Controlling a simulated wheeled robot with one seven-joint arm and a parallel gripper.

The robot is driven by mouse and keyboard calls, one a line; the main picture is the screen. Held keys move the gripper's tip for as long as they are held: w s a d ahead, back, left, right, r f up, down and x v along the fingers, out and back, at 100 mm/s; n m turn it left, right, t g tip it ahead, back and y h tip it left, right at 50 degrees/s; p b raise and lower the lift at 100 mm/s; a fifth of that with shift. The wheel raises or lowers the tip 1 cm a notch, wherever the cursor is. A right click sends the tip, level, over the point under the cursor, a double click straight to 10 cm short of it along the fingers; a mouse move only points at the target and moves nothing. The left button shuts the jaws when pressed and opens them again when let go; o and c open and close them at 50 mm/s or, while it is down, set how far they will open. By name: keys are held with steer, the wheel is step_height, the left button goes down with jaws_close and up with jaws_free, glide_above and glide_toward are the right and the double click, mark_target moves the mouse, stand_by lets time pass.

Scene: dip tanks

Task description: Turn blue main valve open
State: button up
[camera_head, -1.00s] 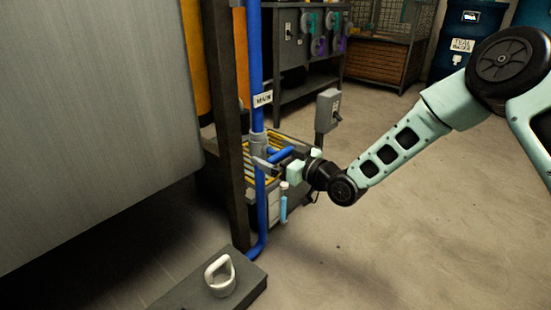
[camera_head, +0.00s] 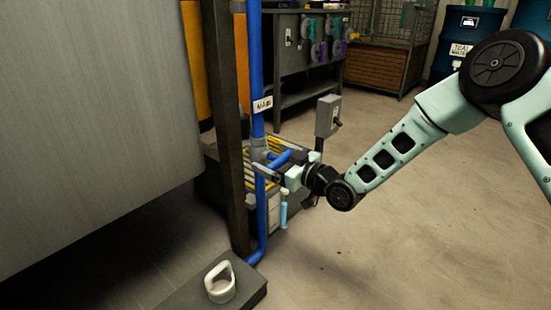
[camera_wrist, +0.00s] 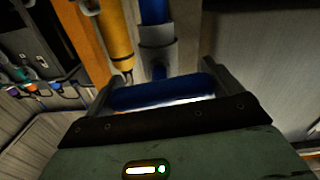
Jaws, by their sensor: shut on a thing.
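The blue main valve has a blue bar handle (camera_head: 281,158) that sticks out to the right of a grey valve body (camera_head: 259,149) on an upright blue pipe (camera_head: 256,70). A white label (camera_head: 263,104) is on the pipe above it. My gripper (camera_head: 273,163) is shut on the handle. In the wrist view the blue handle (camera_wrist: 160,94) lies crosswise between the two grey fingers, close to the palm. The grey valve body (camera_wrist: 157,50) shows just beyond it. Part of the handle is hidden by the fingers.
A dark post (camera_head: 228,130) and a large grey tank wall (camera_head: 90,120) stand left of the pipe. A grey switch box (camera_head: 328,116) on a stand is close to the right of my gripper. A block with a white handle (camera_head: 220,283) lies in front. The floor at right is clear.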

steer(key=n, duration=0.8)
steer(key=shift+s+f+b, duration=0.1)
steer(key=shift+b, duration=0.3)
steer(key=n+b, duration=0.1)
steer(key=n, duration=0.3)
steer(key=shift+f, duration=0.1)
steer(key=shift+n+b, duration=0.85)
steer(key=shift+n, duration=1.35)
steer(key=o, duration=0.7)
steer(key=p+v, duration=0.6)
steer(key=v, duration=1.1)
steer(key=shift+d, duration=0.2)
